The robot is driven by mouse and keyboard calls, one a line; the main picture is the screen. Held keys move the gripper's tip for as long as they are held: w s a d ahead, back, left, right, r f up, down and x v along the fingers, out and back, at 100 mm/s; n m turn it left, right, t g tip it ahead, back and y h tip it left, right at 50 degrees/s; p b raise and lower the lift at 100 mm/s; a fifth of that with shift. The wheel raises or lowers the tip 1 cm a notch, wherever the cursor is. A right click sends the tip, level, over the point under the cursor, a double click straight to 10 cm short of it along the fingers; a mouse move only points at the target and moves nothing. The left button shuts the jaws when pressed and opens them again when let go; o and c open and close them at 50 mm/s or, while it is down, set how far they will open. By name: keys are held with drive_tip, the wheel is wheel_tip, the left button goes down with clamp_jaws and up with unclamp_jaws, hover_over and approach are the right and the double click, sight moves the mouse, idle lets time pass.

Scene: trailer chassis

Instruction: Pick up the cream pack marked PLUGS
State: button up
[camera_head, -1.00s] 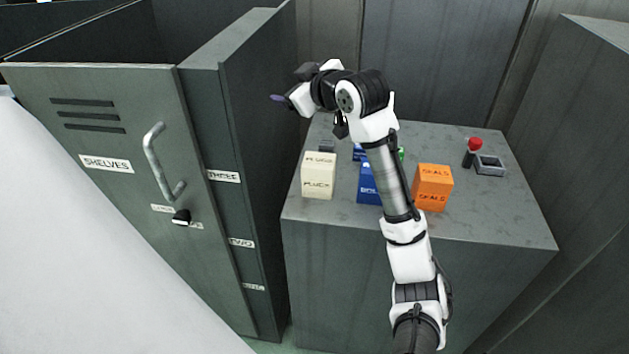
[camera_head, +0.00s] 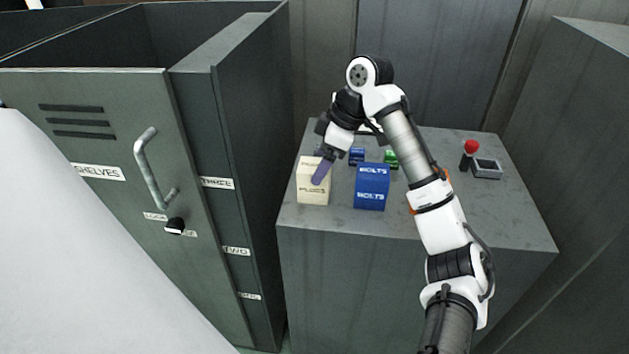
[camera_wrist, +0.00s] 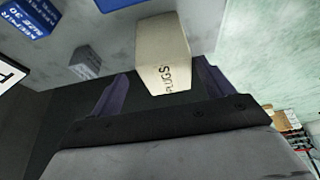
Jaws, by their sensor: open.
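The cream pack marked PLUGS (camera_head: 313,190) stands upright on the left front part of the grey cabinet top. My gripper (camera_head: 322,172) is above and in front of it in the head view, with a purple finger covering part of the pack. In the wrist view the cream pack (camera_wrist: 163,55) lies ahead, between the lines of the two purple fingers of my gripper (camera_wrist: 160,90). The fingers are apart, and the lettered face shows near them. I cannot tell whether either finger touches the pack.
A blue BOLTS pack (camera_head: 372,187) stands just right of the cream pack. Small blue (camera_head: 356,156) and green (camera_head: 391,158) blocks lie behind. An orange pack is mostly hidden by my arm. A red-topped knob (camera_head: 471,148) and grey tray (camera_head: 487,169) are at right. The SHELVES locker (camera_head: 100,200) stands left.

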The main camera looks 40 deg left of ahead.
drive_tip(key=shift+s+p+x, duration=0.15)
drive_tip(key=shift+p+x, duration=0.05)
drive_tip(key=shift+x, duration=1.3)
drive_tip(key=shift+s+p+x, duration=0.15)
drive_tip(key=shift+s+x, duration=0.05)
drive_tip(key=shift+x, duration=1.25)
drive_tip(key=shift+d+r, duration=0.1)
drive_tip(key=shift+d, duration=0.05)
drive_tip(key=c, duration=1.1)
drive_tip(key=shift+c, duration=0.5)
drive_tip(key=shift+r, duration=0.15)
